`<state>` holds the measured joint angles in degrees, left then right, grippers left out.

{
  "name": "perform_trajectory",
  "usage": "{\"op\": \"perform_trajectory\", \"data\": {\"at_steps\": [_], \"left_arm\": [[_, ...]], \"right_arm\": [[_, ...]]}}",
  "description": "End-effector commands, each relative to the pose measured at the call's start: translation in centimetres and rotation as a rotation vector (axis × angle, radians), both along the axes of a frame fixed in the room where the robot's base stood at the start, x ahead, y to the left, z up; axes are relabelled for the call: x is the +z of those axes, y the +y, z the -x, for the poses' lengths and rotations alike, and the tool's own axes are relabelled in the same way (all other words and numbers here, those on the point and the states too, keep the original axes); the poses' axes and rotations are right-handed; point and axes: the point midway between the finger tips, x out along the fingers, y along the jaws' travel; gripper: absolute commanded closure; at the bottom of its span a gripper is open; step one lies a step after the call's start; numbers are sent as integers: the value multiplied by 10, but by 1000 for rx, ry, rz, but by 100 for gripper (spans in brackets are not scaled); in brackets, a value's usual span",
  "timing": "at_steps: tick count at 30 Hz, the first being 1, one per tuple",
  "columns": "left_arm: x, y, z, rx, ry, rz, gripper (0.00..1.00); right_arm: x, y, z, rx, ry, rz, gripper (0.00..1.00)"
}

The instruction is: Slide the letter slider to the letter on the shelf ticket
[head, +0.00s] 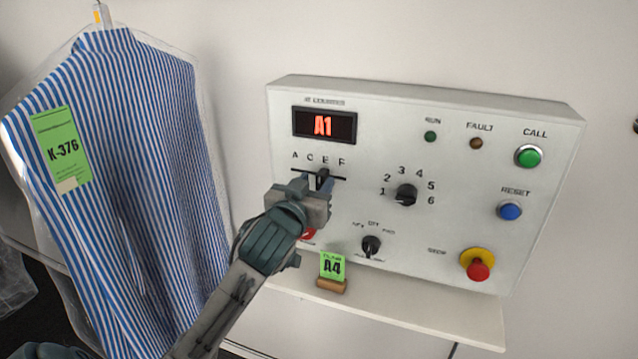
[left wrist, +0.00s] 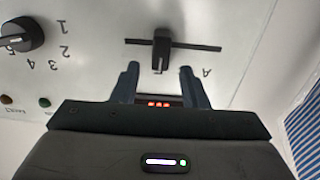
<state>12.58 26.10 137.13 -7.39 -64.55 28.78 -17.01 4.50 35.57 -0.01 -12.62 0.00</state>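The letter slider's black knob (head: 322,178) sits on a horizontal slot under the letters A, C, E and F, about below the E. It also shows in the left wrist view (left wrist: 161,48), upside down, with the A to its right. The shelf ticket (head: 332,267) is green, reads A4 and stands in a wooden block on the shelf. The display (head: 324,125) reads A1. My left gripper (head: 318,186) is at the slider; in the left wrist view its two fingers (left wrist: 158,75) are apart, with the knob between and just beyond their tips. My right gripper is not in view.
The panel (head: 460,225) also carries a numbered dial (head: 405,194), a smaller selector (head: 371,245), green (head: 528,156) and blue (head: 510,210) buttons and a red stop button (head: 478,270). A bagged striped shirt (head: 140,150) hangs left of it. The shelf (head: 430,318) is mostly bare.

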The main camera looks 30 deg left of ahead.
Motion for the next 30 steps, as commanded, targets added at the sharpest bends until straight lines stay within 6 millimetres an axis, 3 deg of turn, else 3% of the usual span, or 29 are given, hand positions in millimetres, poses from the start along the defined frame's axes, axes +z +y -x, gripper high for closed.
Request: {"op": "perform_trajectory", "data": {"at_steps": [6, 17, 23, 30], "left_arm": [[2, 6, -24, 0, 0, 0, 60], [1, 6, -28, -1, -1, 0, 60], [1, 6, -28, -1, -1, 0, 99], [1, 7, -28, -1, -1, 0, 100]], "right_arm": [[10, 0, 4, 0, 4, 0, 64], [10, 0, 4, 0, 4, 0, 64], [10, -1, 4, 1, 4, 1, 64], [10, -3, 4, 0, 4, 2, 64]]}}
